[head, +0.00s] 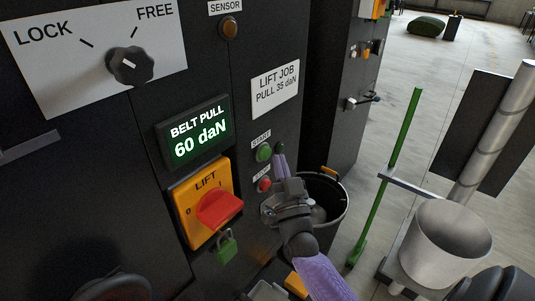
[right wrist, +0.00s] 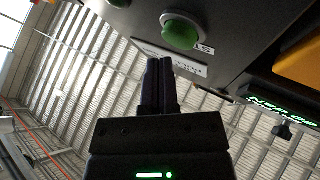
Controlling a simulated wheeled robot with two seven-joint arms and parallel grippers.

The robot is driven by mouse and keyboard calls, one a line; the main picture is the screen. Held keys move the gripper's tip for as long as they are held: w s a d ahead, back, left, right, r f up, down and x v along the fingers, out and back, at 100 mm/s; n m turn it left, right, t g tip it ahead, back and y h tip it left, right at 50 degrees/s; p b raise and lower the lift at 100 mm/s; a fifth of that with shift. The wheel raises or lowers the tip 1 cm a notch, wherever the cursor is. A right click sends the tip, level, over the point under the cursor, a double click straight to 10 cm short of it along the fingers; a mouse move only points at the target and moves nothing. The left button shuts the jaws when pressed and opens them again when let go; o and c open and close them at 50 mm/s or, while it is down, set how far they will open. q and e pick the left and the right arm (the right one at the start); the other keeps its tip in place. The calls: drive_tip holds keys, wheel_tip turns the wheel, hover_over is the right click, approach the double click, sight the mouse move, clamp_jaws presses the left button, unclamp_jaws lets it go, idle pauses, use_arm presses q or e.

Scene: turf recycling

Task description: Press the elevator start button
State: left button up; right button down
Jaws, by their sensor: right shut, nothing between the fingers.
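The green start button (head: 264,152) sits on the dark cabinet front under a "START" label. The same round green button (right wrist: 181,33) shows large near the top of the right wrist view. My right gripper (head: 280,162) is shut and empty, its fingers pointing up just right of the button in the head view. In the right wrist view its closed fingertips (right wrist: 160,66) are below and left of the button, with a gap in the picture; depth is hard to tell. The red stop button (head: 264,185) is below the green one. My left gripper is not in view.
Left of the buttons are an orange lift switch (head: 206,203) with a red handle, a green padlock (head: 226,246) and a display (head: 194,132) reading "BELT PULL 60 daN". A dark bucket (head: 337,215) stands behind my right gripper. A grey metal cup (head: 445,240) is at right.

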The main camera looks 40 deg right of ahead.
drive_tip(key=shift+w+a, duration=0.1)
drive_tip(key=shift+w, duration=0.3)
idle(0.5)
drive_tip(key=shift+w, duration=0.1)
